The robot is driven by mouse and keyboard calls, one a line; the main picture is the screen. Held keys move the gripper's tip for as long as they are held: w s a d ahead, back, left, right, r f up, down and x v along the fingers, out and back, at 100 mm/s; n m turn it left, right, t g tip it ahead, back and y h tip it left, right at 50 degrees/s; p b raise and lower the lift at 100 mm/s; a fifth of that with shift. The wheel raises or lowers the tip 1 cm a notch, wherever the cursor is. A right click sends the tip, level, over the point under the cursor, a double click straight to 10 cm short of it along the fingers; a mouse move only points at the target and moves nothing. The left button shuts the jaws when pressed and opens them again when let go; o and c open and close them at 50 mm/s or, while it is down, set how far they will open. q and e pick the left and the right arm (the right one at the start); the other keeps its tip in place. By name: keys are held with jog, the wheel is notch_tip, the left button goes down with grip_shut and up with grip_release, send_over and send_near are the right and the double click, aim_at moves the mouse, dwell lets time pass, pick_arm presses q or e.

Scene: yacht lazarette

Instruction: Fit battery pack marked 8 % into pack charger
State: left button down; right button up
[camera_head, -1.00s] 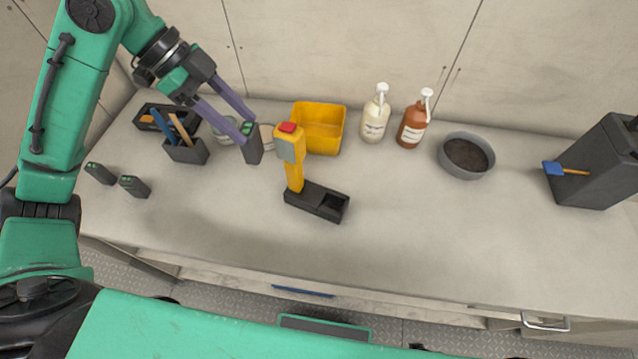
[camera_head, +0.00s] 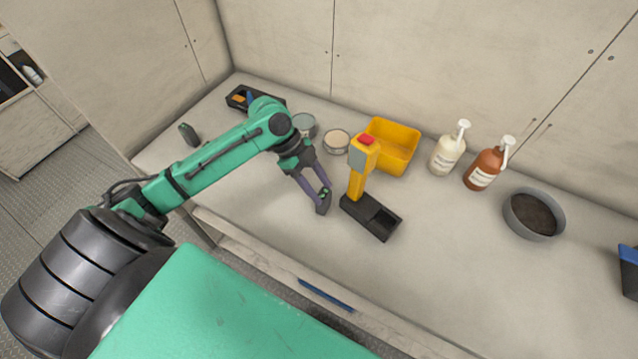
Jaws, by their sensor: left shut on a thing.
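My left gripper (camera_head: 319,190) is shut on a dark battery pack (camera_head: 323,203) with a green mark at its top. It holds the pack tilted, just left of the pack charger. The pack charger (camera_head: 381,222) is a black base with an open slot at its right end. A yellow post (camera_head: 356,184) with a grey box and red top stands at the charger's left end. Another dark pack (camera_head: 189,134) stands at the far left of the counter. No percentage marking is readable at this size. My right gripper is not in view.
A yellow bin (camera_head: 403,135), a cream pump bottle (camera_head: 447,154), a brown pump bottle (camera_head: 484,168) and a grey bowl (camera_head: 534,213) stand along the back. Round tins (camera_head: 337,142) sit behind the gripper.

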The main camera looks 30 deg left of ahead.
pick_arm(q)
jog(key=shift+c, duration=1.5)
grip_release()
